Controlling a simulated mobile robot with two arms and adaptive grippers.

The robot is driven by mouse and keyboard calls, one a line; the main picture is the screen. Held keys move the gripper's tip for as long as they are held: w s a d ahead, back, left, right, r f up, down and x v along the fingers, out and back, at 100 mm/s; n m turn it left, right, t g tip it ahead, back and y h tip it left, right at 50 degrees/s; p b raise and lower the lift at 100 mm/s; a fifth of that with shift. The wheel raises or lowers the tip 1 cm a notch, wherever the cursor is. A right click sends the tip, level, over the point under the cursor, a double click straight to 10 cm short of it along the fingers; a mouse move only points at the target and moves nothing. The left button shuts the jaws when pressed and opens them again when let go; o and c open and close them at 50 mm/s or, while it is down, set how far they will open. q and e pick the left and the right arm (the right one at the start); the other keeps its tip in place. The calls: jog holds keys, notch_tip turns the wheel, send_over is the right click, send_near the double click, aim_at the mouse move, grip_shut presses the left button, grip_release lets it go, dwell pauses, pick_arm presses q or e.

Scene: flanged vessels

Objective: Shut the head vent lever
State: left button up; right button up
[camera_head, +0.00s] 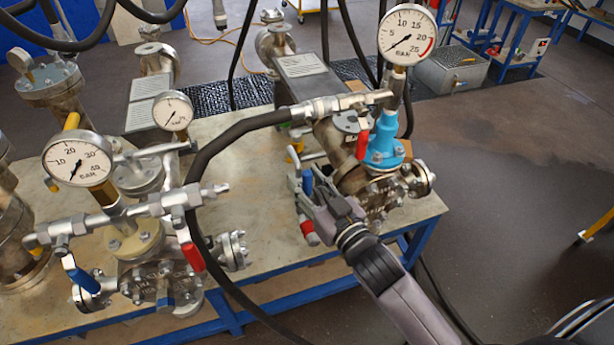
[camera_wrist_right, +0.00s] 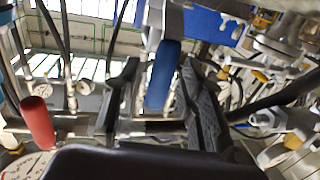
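The right flanged vessel (camera_head: 385,195) has a light-blue neck under a round gauge (camera_head: 408,35). A blue-sleeved lever (camera_head: 308,183) stands upright at its left side. Red-sleeved levers hang below the gauge pipe (camera_head: 362,146) and low at the left (camera_head: 307,229). No label shows which is the head vent lever. My right gripper (camera_head: 327,204) is beside the blue lever. In the right wrist view the blue sleeve (camera_wrist_right: 163,75) shows between its two spread fingers (camera_wrist_right: 160,98), with gaps on both sides. A red sleeve (camera_wrist_right: 38,122) is at the left there. My left gripper is not seen.
A second vessel (camera_head: 150,262) with gauge (camera_head: 78,160) and its own blue (camera_head: 84,281) and red (camera_head: 192,257) levers stands at left on the bench (camera_head: 262,255). A black hose (camera_head: 205,235) loops between the vessels.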

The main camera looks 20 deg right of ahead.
jog(key=shift+w, duration=0.1)
jog(key=shift+c, duration=0.2)
grip_shut()
dwell(0.7)
